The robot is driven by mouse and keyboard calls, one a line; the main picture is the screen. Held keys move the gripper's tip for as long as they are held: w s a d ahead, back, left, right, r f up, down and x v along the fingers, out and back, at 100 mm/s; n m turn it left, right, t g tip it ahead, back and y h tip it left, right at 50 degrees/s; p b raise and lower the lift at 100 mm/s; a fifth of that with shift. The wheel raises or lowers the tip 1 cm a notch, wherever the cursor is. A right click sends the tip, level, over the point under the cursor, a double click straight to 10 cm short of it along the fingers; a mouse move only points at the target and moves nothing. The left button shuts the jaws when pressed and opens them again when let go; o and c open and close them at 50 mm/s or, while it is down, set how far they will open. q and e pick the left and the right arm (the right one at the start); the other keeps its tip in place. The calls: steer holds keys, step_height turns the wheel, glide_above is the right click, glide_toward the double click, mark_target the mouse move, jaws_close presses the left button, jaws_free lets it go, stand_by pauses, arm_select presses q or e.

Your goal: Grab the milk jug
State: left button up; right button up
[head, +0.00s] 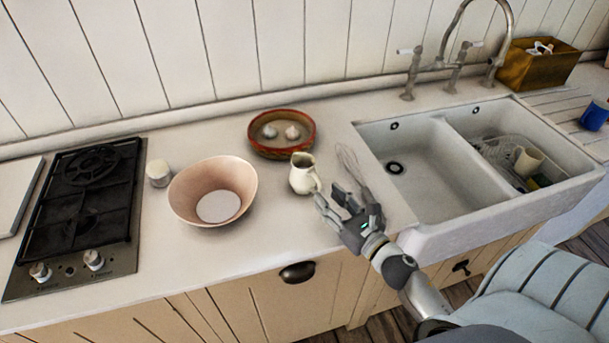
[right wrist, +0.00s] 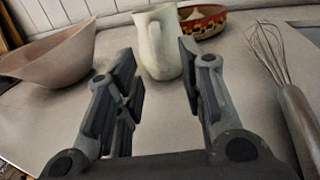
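The milk jug (head: 303,175) is a small cream pitcher standing upright on the counter, in front of the red-rimmed bowl. My right gripper (head: 343,201) is just to the right of and in front of the jug. In the right wrist view the jug (right wrist: 159,42) stands beyond the fingertips, in line with the gap between them. The right gripper (right wrist: 158,70) is open, with nothing between its fingers. The jug appears apart from the fingers, though the exact distance is hard to tell. My left gripper is not in view.
A whisk (right wrist: 272,62) lies close to the right of my gripper. A pinkish bowl (head: 185,192) stands left of the jug, and a patterned bowl (head: 257,149) with round items behind it. The double sink (head: 436,226) is at right, the hob (head: 119,262) at left.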

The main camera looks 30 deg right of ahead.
mark_target(319, 190)
steer(key=w+p, duration=0.1)
steer(key=w, duration=0.2)
steer(key=shift+w+a+r+p, duration=0.1)
steer(key=shift+w+p, duration=0.15)
steer(key=shift+p, duration=0.05)
steer(key=shift+w, duration=0.6)
steer(key=shift+f, duration=0.2)
steer(key=shift+c, duration=0.2)
steer(key=c, duration=0.5)
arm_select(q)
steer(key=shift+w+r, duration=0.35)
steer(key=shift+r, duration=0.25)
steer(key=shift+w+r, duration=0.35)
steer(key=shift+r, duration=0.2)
arm_select(e)
jaws_close()
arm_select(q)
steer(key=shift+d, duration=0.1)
arm_select(e)
steer(key=shift+r, duration=0.1)
